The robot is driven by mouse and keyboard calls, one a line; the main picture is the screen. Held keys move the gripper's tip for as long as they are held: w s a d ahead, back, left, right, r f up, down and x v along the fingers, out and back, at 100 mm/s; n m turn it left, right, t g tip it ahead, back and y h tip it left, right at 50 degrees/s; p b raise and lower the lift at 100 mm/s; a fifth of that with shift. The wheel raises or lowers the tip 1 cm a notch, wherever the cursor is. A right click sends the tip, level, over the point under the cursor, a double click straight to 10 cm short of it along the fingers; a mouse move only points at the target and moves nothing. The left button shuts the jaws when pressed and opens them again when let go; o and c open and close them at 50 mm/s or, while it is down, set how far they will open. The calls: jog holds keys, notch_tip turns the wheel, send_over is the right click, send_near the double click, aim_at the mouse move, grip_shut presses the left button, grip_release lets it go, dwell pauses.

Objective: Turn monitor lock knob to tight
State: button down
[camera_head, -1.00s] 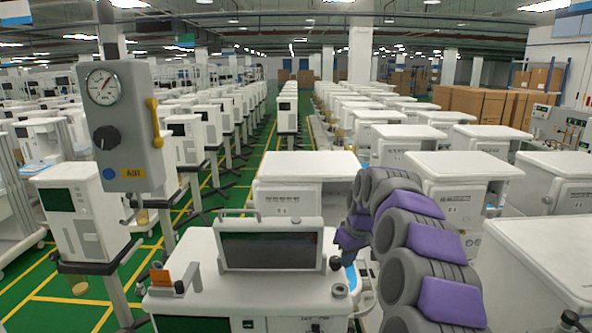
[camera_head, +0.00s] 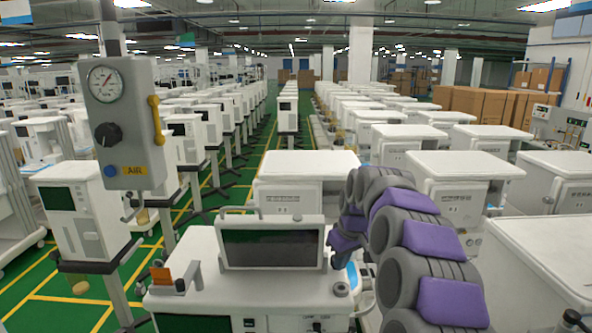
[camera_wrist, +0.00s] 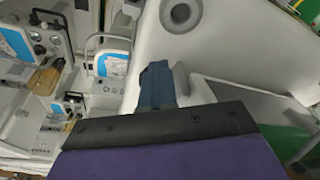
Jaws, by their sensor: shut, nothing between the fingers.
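The monitor (camera_head: 272,246) stands upright on the white cart top (camera_head: 205,245), with its dark screen facing me. My gripper (camera_head: 340,261) is shut and empty, close beside the monitor's right edge. A small dark knob at that edge is now largely hidden by my gripper, and I cannot tell whether they touch or how the knob is turned. A round grey fitting (camera_head: 341,289) sits on the cart top below my gripper.
An orange block (camera_head: 160,276) and a grey lever (camera_head: 189,273) stand at the cart's left. A grey gauge box (camera_head: 125,120) on a post is at the left. More white carts (camera_head: 300,167) stand close behind and to the right. A green floor aisle (camera_head: 232,190) runs behind.

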jog(key=shift+a, duration=0.1)
dwell(0.3)
jog(key=shift+r, duration=0.1)
jog(key=shift+w+r, duration=0.2)
jog(key=shift+r, duration=0.35)
jog(key=shift+w+a+p+v, duration=0.15)
jog(key=shift+p+v, duration=0.4)
jog(key=shift+v, duration=0.5)
jog(key=shift+w+a+p+v, duration=0.15)
jog(key=shift+p+v, duration=0.4)
jog(key=shift+v, duration=0.5)
jog(key=shift+s+d+r, duration=0.1)
